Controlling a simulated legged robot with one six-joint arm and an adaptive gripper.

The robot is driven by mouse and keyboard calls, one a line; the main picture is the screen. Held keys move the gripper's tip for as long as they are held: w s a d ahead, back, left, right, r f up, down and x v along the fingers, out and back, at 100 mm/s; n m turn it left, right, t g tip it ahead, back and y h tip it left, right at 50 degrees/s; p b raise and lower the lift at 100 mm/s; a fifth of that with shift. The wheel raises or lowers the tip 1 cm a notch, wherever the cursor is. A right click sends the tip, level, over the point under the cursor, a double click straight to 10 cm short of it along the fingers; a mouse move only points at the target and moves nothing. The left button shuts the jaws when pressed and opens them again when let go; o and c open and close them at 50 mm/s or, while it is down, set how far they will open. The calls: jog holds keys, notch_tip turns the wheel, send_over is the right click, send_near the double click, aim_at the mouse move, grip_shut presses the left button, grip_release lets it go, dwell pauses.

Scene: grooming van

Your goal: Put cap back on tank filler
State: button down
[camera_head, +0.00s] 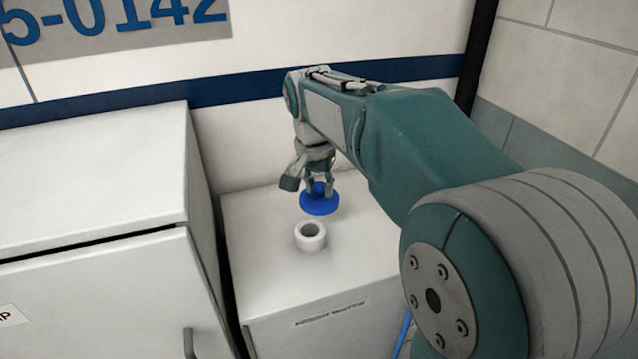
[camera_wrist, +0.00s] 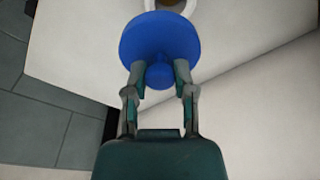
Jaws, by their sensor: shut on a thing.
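My gripper (camera_head: 319,188) is shut on the knob of the blue cap (camera_head: 319,206). In the wrist view, the fingers of my gripper (camera_wrist: 160,78) pinch the knob from both sides, and the cap's round disc (camera_wrist: 158,35) spreads beyond them. The white tank filler (camera_head: 310,236) is a short open ring on top of the white tank box (camera_head: 270,285). The cap is behind the filler in the head view, apart from its opening. In the wrist view the filler (camera_wrist: 193,6) shows only partly, beyond the cap at the top edge. The cap's height above the box is hard to tell.
A taller white cabinet (camera_head: 90,180) with a handle (camera_head: 189,343) stands left of the tank box, across a narrow dark gap. The van wall with a blue stripe (camera_head: 240,82) is close behind. The box top around the filler is clear.

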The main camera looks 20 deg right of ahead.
aim_at(309, 213)
jog(key=shift+a+m, duration=0.4)
jog(key=shift+a, duration=0.55)
jog(key=shift+f, duration=3.1)
jog(key=shift+s, duration=0.1)
jog(key=shift+c, duration=1.8)
grip_release()
jog(key=o, duration=0.4)
jog(key=shift+c, duration=0.2)
